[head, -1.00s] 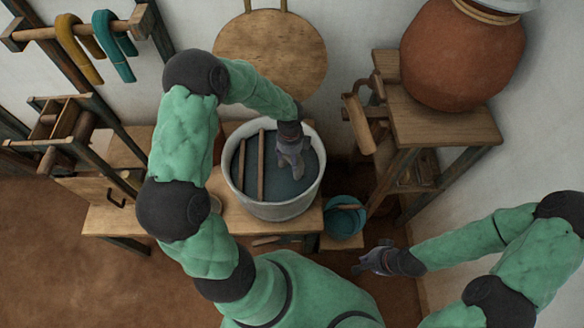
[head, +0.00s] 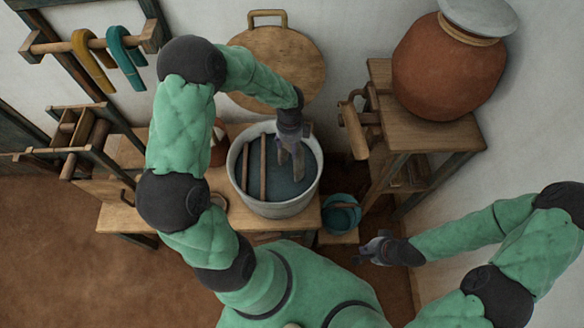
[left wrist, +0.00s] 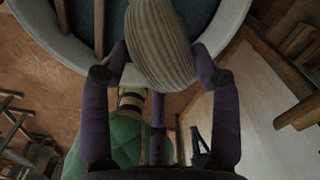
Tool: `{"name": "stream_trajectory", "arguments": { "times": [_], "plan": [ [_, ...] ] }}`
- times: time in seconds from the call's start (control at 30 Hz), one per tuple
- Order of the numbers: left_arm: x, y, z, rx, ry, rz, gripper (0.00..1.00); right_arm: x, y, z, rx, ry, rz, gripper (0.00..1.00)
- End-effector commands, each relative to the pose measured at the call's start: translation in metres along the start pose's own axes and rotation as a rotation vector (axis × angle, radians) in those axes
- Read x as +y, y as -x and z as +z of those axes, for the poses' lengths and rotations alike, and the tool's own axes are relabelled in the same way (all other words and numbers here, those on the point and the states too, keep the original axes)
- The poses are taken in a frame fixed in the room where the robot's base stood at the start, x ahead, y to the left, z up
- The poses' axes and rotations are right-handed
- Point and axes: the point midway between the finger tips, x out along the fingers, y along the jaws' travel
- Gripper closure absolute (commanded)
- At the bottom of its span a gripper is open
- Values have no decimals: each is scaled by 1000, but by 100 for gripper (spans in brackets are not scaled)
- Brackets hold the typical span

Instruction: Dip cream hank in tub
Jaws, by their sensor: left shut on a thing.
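The cream hank (left wrist: 160,45) is a ribbed, pale bundle between the fingers of my left gripper (left wrist: 160,65) in the left wrist view. The tub (head: 236,190) is a round, pale-rimmed vessel with dark blue liquid, standing on the wooden bench. In the head view my left gripper (head: 291,150) is over the right part of the tub, pointing down. My right gripper (head: 373,247) is empty, fingers apart, low to the right of the bench.
Two sticks (head: 262,168) lie across the tub. A small teal bucket (head: 341,217) stands right of it. A round wooden lid (head: 282,62) leans behind. A clay jar (head: 447,68) stands on a stand (head: 433,125) at right. Mustard (head: 92,62) and teal (head: 126,60) hanks hang upper left.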

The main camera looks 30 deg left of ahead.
Motion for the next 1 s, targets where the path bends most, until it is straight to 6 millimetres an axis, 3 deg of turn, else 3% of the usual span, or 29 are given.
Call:
{"name": "stream_trajectory", "arguments": {
  "times": [0.03, 1.0],
  "plan": [
    [0, 10, 0, 0, 0, -1, 67, -3, 8, 0, 0, 0, 0, 100],
    [-1, 109, 0, -1, 0, -2, 67, -31, 88, 3, 0, 0, 0, 100]
  ]
}}
